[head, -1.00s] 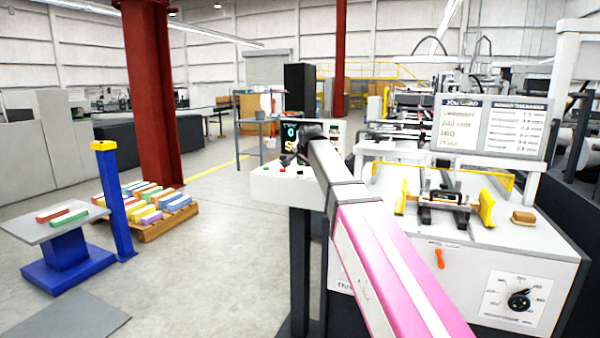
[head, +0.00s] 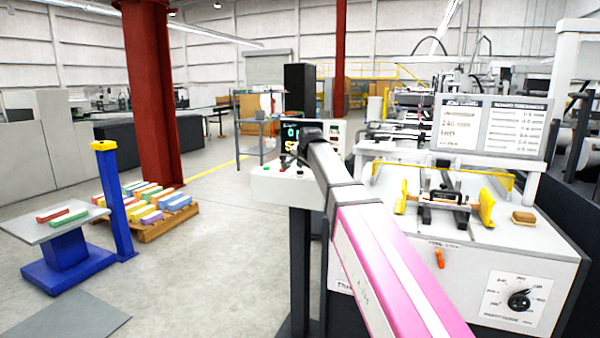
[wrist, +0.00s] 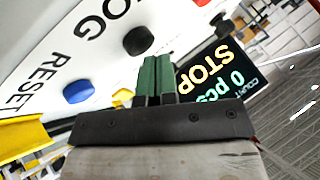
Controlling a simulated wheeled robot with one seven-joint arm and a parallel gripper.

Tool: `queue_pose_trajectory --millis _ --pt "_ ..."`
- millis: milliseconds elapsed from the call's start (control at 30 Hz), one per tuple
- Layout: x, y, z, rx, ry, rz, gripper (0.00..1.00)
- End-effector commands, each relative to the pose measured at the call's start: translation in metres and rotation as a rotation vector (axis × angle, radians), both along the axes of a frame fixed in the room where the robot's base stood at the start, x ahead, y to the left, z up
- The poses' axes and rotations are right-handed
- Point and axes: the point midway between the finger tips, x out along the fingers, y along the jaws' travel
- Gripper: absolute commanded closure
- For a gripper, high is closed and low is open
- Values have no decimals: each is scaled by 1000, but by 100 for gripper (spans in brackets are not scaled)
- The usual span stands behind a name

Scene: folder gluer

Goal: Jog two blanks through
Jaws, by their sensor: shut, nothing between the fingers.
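The wrist view shows the control panel (wrist: 185,30) close up and tilted. A black button (wrist: 138,40) sits beside lettering reading "OG", its first letter cut off. A blue button (wrist: 78,92) sits by "RESET", and a red button (wrist: 200,2) is at the top edge. The panel display (wrist: 212,82) reads STOP and 0 pcs. My gripper (wrist: 156,62) is shut and empty, its green fingers together just beside the black button; I cannot tell whether they touch it. In the head view my gripper (head: 287,161) is over the panel console (head: 290,186), partly hidden by my arm. I cannot make out any blanks clearly.
The folder gluer's feed table (head: 400,232) with yellow guides stands right of my arm, with a knob dial (head: 519,300) on its front. A pallet (head: 170,230) of coloured bundles, a blue lift stand (head: 65,262) and a red column (head: 152,100) are left. The floor between is clear.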

Motion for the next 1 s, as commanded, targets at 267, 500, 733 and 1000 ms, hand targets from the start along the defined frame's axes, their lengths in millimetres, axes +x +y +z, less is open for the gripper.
queue_pose_trajectory --millis 267,500,733,1000 --pt "0 0 -3 0 0 0 100" --pt "0 0 -5 0 0 0 100" --pt "0 0 -8 0 0 0 100" --pt "0 0 -8 0 0 0 100"
